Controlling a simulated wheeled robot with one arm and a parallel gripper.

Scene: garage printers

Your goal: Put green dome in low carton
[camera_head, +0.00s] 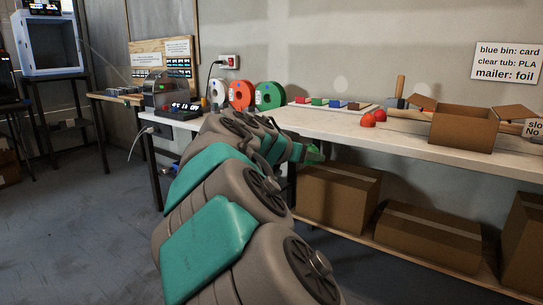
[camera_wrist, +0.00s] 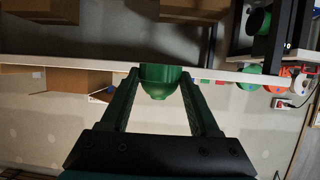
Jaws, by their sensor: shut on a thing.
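A green dome (camera_wrist: 160,82) is held between the two fingers of my gripper (camera_wrist: 160,74) in the wrist view, which looks upside down. In the head view my gripper (camera_head: 308,153) is partly hidden by my arm, in front of the bench's front edge, with a bit of green at its end. An open brown carton (camera_head: 463,131) stands on the bench at the right, flaps spread, well to the right of my gripper. Its inside is hidden. A brown carton also shows at the left of the wrist view (camera_wrist: 68,81).
Red domes (camera_head: 374,118) sit left of the carton, with a hammer (camera_head: 399,92) behind them. A tray of coloured blocks (camera_head: 328,104), spools (camera_head: 269,95) and a dark machine (camera_head: 168,96) stand farther left. Closed boxes (camera_head: 338,195) lie on the shelf below the bench (camera_head: 420,148).

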